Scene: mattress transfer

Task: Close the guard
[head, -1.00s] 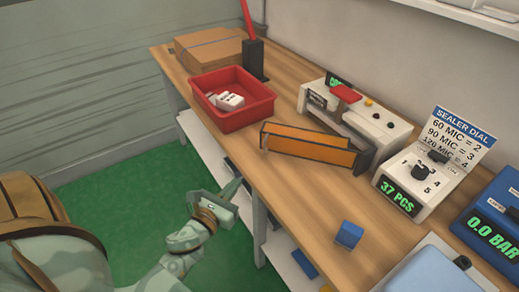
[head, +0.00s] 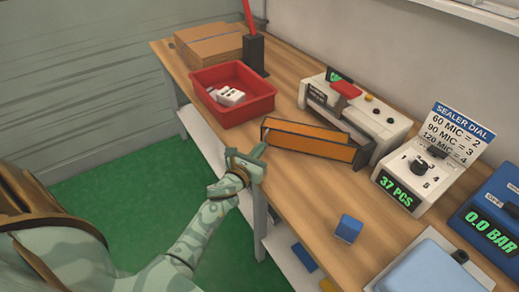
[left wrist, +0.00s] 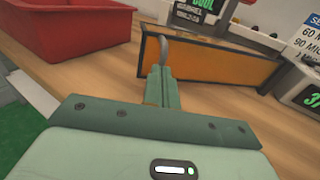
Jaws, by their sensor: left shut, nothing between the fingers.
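The guard (head: 308,144) is an orange panel with a dark frame. It stands out at an angle over the table in front of the white sealer machine (head: 375,118), its left end apart from the machine. My left gripper (head: 258,152) is shut and empty at the table's front edge, just below and left of the guard's left end. In the left wrist view the guard (left wrist: 225,62) lies ahead of the shut fingers (left wrist: 162,78). A grey curved piece (left wrist: 166,50) shows just beyond the fingertips; whether they touch it I cannot tell. My right gripper is out of view.
A red bin (head: 232,112) with white items stands left of the guard. A dial box (head: 412,182), a blue gauge box (head: 490,222) and a small blue block (head: 348,229) are to the right. The wooden tabletop (head: 300,185) is clear in front of the guard.

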